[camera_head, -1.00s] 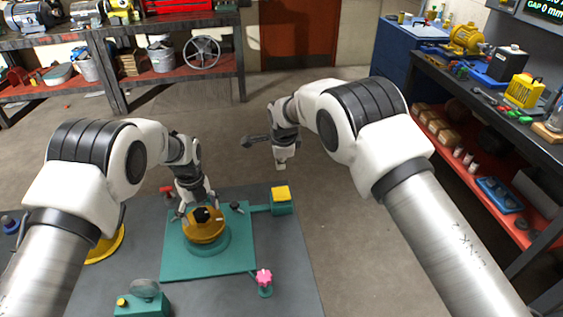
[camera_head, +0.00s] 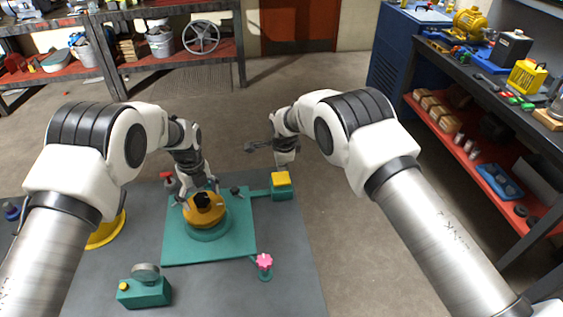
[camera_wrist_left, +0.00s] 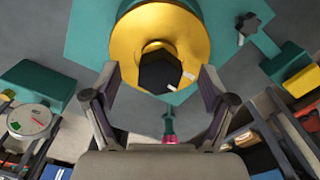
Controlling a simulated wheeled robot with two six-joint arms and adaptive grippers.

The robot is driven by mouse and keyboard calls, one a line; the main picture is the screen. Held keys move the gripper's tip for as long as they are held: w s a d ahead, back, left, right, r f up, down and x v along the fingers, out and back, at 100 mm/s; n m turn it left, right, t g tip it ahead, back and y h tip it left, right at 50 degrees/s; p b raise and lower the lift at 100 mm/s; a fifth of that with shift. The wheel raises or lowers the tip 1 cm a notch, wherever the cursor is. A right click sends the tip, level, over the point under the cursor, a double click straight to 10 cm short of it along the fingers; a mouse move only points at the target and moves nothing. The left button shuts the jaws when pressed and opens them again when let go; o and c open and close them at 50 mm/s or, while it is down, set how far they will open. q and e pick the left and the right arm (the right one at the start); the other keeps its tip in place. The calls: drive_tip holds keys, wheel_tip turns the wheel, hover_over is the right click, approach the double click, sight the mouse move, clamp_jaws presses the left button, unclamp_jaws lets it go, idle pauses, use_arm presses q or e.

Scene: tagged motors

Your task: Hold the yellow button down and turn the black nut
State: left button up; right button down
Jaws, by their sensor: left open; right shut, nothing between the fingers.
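The black nut (camera_head: 203,200) sits on top of a round orange-yellow hub on a green base. In the left wrist view the nut (camera_wrist_left: 160,72) is six-sided with a white mark on one side. My left gripper (camera_head: 198,194) is above the hub with its fingers spread on either side of the nut. In the wrist view its fingertips (camera_wrist_left: 160,78) stand apart from the nut. The square yellow button (camera_head: 281,178) tops a green block right of the hub. It shows at the right edge of the wrist view (camera_wrist_left: 301,80). My right gripper (camera_head: 285,161) is shut and empty just above the button; contact is not visible.
A black star knob (camera_head: 235,191) stands between hub and button block. A pink knob (camera_head: 264,261) is at the plate's front right corner. A green box (camera_head: 146,293) with a dial and small yellow knob stands front left. Bare grey tabletop (camera_head: 295,270) lies at right.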

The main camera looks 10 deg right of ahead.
sight(281, 179)
drive_tip(key=shift+s+f, duration=0.1)
drive_tip(key=shift+f, duration=2.55)
use_arm(q)
drive_tip(key=shift+s, duration=0.1)
drive_tip(key=c, duration=1.3)
use_arm(e)
drive_tip(key=shift+f, duration=0.1)
use_arm(q)
drive_tip(key=shift+o, duration=0.2)
drive_tip(key=m, duration=0.4)
drive_tip(key=shift+m, duration=0.3)
drive_tip(key=o, duration=1.3)
drive_tip(key=shift+c, duration=0.2)
